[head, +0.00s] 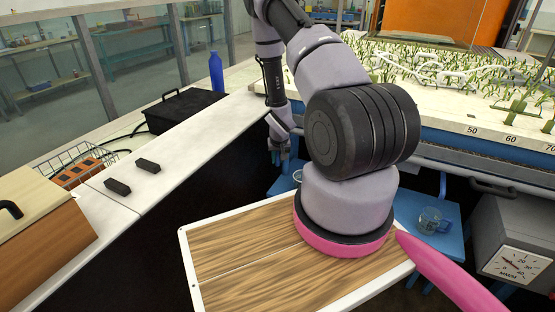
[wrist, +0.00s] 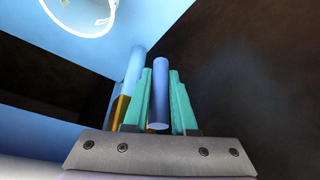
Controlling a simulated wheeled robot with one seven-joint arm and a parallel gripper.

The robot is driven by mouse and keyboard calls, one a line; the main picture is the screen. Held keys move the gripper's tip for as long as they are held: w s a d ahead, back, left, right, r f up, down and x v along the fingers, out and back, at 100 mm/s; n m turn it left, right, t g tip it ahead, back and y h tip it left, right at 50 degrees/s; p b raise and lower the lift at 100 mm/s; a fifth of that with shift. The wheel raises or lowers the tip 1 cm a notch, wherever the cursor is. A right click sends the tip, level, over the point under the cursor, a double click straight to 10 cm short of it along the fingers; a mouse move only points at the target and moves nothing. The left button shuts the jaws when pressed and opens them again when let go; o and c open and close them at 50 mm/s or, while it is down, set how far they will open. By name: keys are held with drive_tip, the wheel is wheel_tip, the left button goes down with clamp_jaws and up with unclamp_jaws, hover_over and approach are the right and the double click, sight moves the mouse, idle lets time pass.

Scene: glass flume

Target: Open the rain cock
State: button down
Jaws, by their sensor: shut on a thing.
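My gripper (wrist: 160,85) shows in the wrist view with two teal fingers shut on a smooth blue rod (wrist: 159,95). The rod may be the handle of the rain cock; its far end and any valve body are not clear. A paler blue post (wrist: 133,72) stands just left of the fingers, with a yellow-orange part (wrist: 119,110) below it. In the head view my gripper (head: 279,157) is small and low beside the flume's near end, left of my arm's big joint. The held rod cannot be made out there.
A blue stand (head: 448,240) under the flume carries a glass mug (head: 433,222). A glass rim (wrist: 82,25) is close by in the wrist view. A white bench (head: 165,185) with a blue bottle (head: 216,72) lies left. A dial box (head: 515,240) stands right.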

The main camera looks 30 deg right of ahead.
idle(0.3)
drive_tip(key=shift+s+d+g+h, duration=0.15)
drive_tip(key=shift+s+g+h, duration=0.05)
drive_tip(key=shift+g+h, duration=0.7)
drive_tip(key=shift+s+d+r+n+g+h, duration=0.1)
drive_tip(key=shift+s+d+n+g+h, duration=0.1)
drive_tip(key=shift+g+h, duration=0.3)
drive_tip(key=shift+s+d+r+n+g+h, duration=0.1)
drive_tip(key=shift+s+d+n+g+h, duration=0.15)
drive_tip(key=shift+g, duration=0.45)
drive_tip(key=shift+a, duration=0.1)
drive_tip(key=c, duration=0.7)
unclamp_jaws()
drive_tip(key=shift+c, duration=0.2)
drive_tip(key=v, duration=1.1)
drive_tip(key=shift+f, duration=0.1)
